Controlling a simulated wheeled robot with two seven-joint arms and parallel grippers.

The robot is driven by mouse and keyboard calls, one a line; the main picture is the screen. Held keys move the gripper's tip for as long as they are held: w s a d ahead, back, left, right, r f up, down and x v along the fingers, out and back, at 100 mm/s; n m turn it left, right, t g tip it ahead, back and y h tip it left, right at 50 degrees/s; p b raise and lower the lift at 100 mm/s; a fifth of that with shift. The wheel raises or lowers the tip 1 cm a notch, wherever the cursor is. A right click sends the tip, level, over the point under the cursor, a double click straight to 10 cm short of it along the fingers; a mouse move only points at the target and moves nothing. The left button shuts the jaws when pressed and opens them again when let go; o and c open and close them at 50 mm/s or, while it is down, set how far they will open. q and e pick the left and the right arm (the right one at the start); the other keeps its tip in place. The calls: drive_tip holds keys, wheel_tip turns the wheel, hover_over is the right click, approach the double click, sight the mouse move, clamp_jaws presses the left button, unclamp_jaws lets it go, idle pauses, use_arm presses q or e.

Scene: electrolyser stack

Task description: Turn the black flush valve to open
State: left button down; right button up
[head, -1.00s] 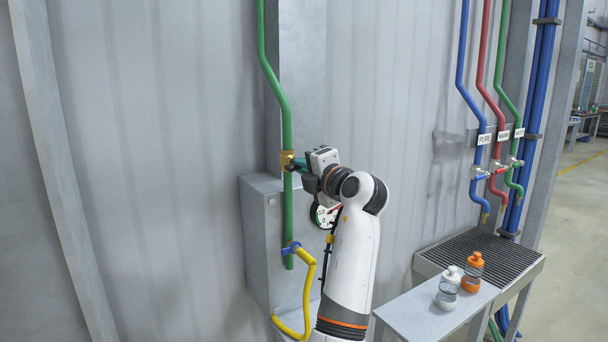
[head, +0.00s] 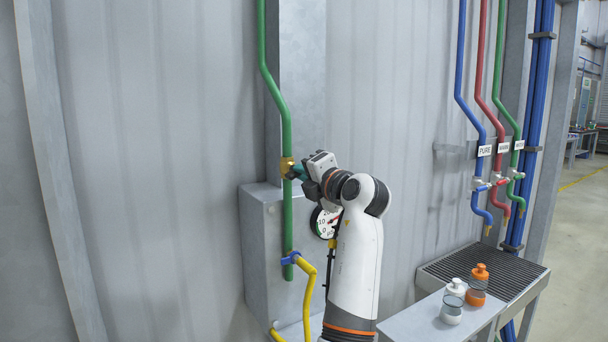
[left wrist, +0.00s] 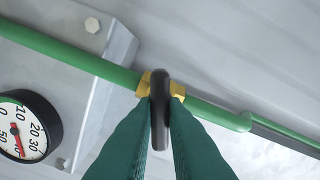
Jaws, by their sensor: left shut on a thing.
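The black flush valve handle (left wrist: 160,110) shows in the left wrist view, between the two teal fingers of my left gripper (left wrist: 161,115). The fingers are shut on it from both sides. It appears to lie across the green pipe, in front of the brass valve body (left wrist: 175,91). In the head view the brass valve body (head: 287,167) sits on the vertical green pipe, and my left gripper (head: 297,171) reaches it from the right. The handle is mostly hidden there by the gripper. My right gripper is not in view.
A round pressure gauge (head: 325,222) is close below my left wrist. A grey box (head: 261,240) stands behind the pipe. A yellow hose (head: 309,290) hangs from a blue fitting (head: 290,258). A bench (head: 410,322) with a white bottle (head: 453,302) and an orange bottle (head: 478,285) is at lower right.

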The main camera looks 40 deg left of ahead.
use_arm(q)
drive_tip(key=n+b, duration=0.4)
drive_tip(key=b, duration=0.1)
drive_tip(key=shift+f, duration=0.15)
idle(0.3)
drive_tip(key=c, duration=1.3)
unclamp_jaws()
